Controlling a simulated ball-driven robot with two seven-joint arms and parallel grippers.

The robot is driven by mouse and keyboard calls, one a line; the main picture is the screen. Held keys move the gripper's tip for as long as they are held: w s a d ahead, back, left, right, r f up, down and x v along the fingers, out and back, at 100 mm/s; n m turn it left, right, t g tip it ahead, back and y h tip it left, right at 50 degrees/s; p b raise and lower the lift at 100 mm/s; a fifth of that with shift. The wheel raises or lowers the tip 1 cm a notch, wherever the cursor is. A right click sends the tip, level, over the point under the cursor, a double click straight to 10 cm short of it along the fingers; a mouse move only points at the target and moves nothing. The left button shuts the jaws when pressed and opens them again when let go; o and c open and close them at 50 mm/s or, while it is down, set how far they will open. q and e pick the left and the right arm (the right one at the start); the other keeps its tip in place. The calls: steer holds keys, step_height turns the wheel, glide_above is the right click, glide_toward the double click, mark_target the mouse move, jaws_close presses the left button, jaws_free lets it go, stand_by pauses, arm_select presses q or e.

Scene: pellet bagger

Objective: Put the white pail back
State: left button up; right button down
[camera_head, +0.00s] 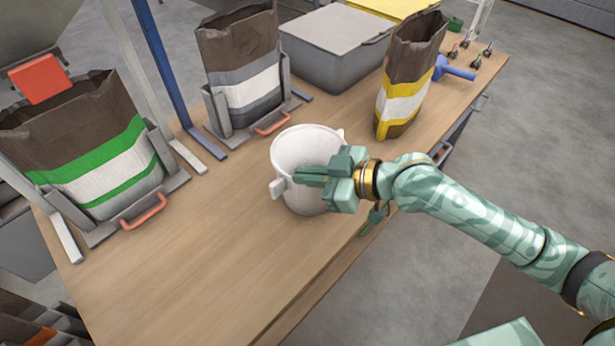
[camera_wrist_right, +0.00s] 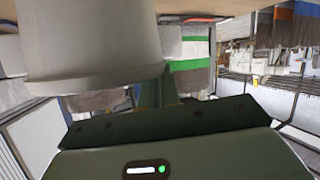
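The white pail (camera_head: 306,202) stands upright on the wooden table (camera_head: 215,265) near its front edge, with its mouth upward and a lug on each side. I cannot tell whether the fingers hold the rim. My left gripper is not in view.
Paper bags with a green band (camera_head: 100,175), a grey band (camera_head: 245,90) and a yellow band (camera_head: 402,88) stand around the pail. A grey bin (camera_head: 335,40) is behind. A blue scoop-like object (camera_head: 455,70) lies at the right. The front-left table is clear.

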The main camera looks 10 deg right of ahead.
steer(key=shift+r, duration=0.1)
steer(key=c, duration=2.1)
jaws_free()
steer(key=shift+f, duration=0.2)
steer(key=o, duration=0.5)
steer(key=p+v, duration=0.1)
steer(key=v, duration=1.1)
steer(key=shift+r+p, duration=0.2)
steer(key=shift+p, duration=0.2)
